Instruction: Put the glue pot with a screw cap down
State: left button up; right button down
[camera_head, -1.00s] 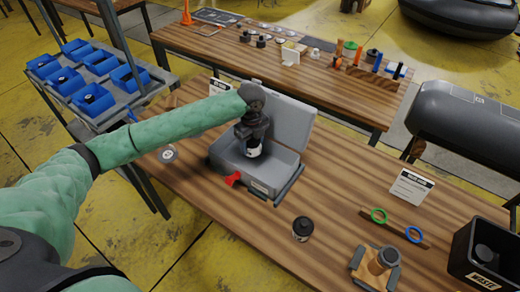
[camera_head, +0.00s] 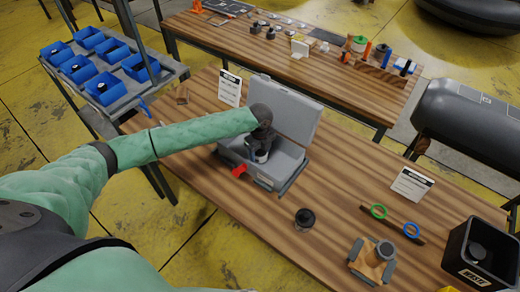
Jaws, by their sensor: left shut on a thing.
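My left gripper (camera_head: 262,137) is shut on a small dark-and-white pot (camera_head: 260,156), with the wrist above it. The pot is upright inside the grey open case (camera_head: 288,153), low between its walls. I cannot tell whether its base touches the case floor, and its cap is hidden by the gripper. A second small pot with a black cap (camera_head: 304,219) stands on the wooden table, right of and nearer than the case. My right gripper is not in view.
A red latch (camera_head: 239,171) is at the case's front. The left-front tabletop is clear. Blue bins (camera_head: 101,88) sit on a rack at left.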

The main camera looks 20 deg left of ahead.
pick_arm(q)
jog(key=shift+f, duration=0.15)
jog(key=o, duration=1.1)
jog(key=shift+c, duration=0.2)
jog(key=shift+r, duration=0.2)
jog(key=shift+r+b, duration=0.35)
jog(key=shift+b, duration=0.15)
notch_tip(320, 180, up, 6)
jog(key=b, duration=0.3)
jog(key=shift+f, duration=0.1)
notch_tip(320, 180, up, 4)
jog(key=shift+f+b, duration=0.1)
jog(key=shift+b, duration=0.45)
jog(key=shift+r, duration=0.75)
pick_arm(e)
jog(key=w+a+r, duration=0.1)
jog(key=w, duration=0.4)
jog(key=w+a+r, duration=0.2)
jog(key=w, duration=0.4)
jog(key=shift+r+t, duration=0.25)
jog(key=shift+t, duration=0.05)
